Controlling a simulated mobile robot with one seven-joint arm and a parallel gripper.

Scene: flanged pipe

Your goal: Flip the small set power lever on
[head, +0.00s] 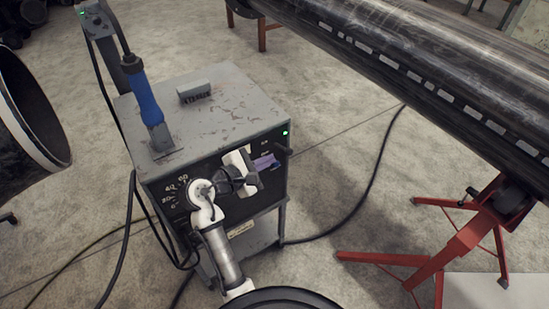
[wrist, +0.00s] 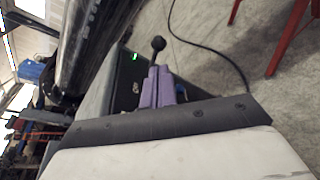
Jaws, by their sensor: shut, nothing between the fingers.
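The small set (head: 215,115) is a worn grey box with a black front panel, standing left of centre in the head view. Its power lever (head: 283,151) is short and dark, at the right end of the panel. In the wrist view the lever (wrist: 158,45) shows as a black ball knob on a stem, just past my fingertips. My gripper (head: 274,161) has purple fingers (wrist: 157,72), which are shut and empty. They are close to the lever; I cannot tell whether they touch it. The lever's set position is unclear.
A green light (head: 285,133) glows above the lever. A dial scale (head: 175,188) is partly behind my arm. A big black pipe (head: 420,70) on a red stand (head: 465,240) is at right; floor between is clear except a cable.

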